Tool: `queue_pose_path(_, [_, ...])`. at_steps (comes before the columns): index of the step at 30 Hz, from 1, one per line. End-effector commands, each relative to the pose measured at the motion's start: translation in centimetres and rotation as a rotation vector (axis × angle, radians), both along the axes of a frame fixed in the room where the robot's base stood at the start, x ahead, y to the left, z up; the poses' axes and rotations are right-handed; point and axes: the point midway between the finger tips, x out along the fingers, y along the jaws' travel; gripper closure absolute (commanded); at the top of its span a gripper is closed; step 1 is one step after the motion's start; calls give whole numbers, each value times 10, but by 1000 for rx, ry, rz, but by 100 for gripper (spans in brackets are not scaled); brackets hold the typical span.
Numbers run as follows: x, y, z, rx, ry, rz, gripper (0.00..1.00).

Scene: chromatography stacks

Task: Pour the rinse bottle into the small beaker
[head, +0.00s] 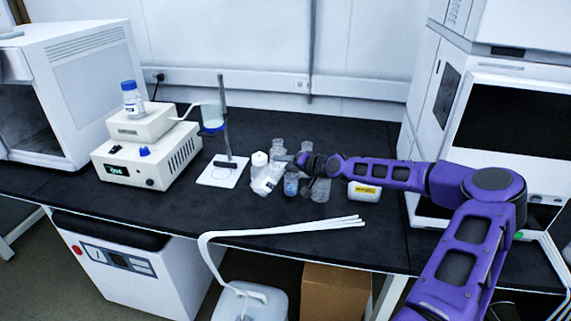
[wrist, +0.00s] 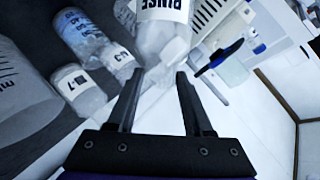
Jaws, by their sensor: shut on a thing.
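The rinse bottle (wrist: 163,35), clear to whitish with a RINSE label, is between the fingers of my gripper (wrist: 158,76) in the wrist view. My gripper is shut on it. In the head view my gripper (head: 284,168) is over the cluster of glassware, and a whitish tilted bottle (head: 266,183) shows at its fingers. Clear glass vessels (head: 320,188) stand close by; I cannot tell for sure which is the small beaker. A large graduated vessel (wrist: 18,95) shows at left in the wrist view. The rinse bottle's far end is cut off.
A stand on a white plate (head: 222,175) and a white pump box (head: 150,155) are to the left. White tubing (head: 290,228) lies along the front edge.

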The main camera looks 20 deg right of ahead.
Motion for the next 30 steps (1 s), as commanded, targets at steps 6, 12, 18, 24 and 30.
queue_pose_path(6, [1, 0, -2, 18, 0, -2, 100])
queue_pose_path(12, [1, -2, -8, 79, 13, -2, 100])
queue_pose_path(18, [1, -3, -6, 99, 17, -1, 100])
queue_pose_path(24, [1, -3, -6, 98, 17, 0, 100])
queue_pose_path(30, [1, -4, -9, 135, 24, -3, 100])
